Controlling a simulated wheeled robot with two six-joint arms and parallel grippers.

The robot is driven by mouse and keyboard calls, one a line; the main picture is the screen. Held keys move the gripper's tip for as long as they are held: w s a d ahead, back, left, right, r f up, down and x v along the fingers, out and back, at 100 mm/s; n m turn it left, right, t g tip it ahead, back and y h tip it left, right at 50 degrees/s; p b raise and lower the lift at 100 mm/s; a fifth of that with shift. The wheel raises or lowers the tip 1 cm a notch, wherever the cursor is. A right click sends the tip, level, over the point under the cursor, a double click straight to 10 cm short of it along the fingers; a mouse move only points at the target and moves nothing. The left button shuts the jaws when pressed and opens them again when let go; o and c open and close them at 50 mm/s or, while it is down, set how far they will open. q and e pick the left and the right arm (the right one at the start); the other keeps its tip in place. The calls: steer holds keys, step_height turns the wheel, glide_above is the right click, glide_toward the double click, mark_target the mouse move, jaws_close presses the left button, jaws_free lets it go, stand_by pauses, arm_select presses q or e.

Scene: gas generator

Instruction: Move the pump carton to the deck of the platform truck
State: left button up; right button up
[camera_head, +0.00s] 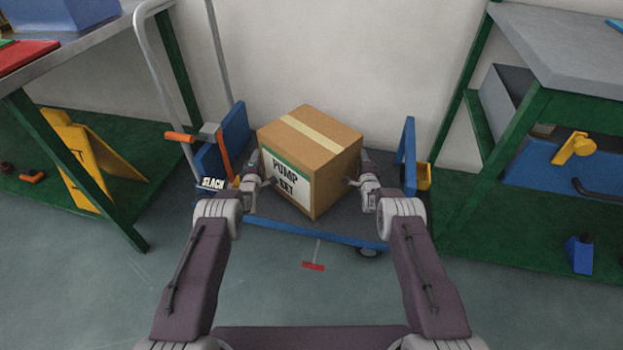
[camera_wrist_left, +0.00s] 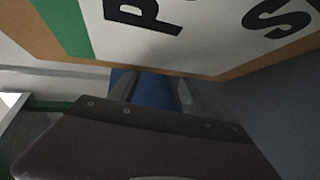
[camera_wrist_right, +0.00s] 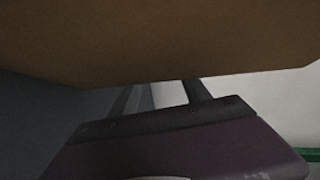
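The pump carton (camera_head: 318,150) is a brown box with a pale tape strip and a white and green "PUMP SET" label. It stands turned, one corner towards me, over the grey deck (camera_head: 345,222) of the blue-edged platform truck. I cannot tell whether its base touches the deck. My left gripper (camera_head: 266,180) is at its left, labelled side, and my right gripper (camera_head: 357,178) is at its right side. Both wrist views show parted fingers with a gap between them, below the carton's face (camera_wrist_left: 215,35), (camera_wrist_right: 165,45). Contact with the carton is unclear.
The truck's push handle (camera_head: 150,60) and a "SLACK" tag (camera_head: 213,184) are at left. Green-framed benches stand at left (camera_head: 75,150) and right (camera_head: 520,130), with a yellow folding sign (camera_head: 85,160) under the left one. A red floor mark (camera_head: 313,266) lies in front.

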arm_select(q)
steer(key=shift+a+r, duration=0.25)
steer(key=shift+a, duration=0.7)
steer(key=o, duration=0.5)
steer(key=shift+a, duration=0.15)
arm_select(e)
steer(key=shift+d+r, duration=0.15)
steer(key=shift+d, duration=0.95)
arm_select(q)
steer(key=shift+f, duration=0.1)
arm_select(e)
steer(key=o, duration=0.5)
arm_select(q)
step_height(320, 180, up, 10)
arm_select(e)
step_height(320, 180, up, 10)
steer(key=shift+r, duration=0.1)
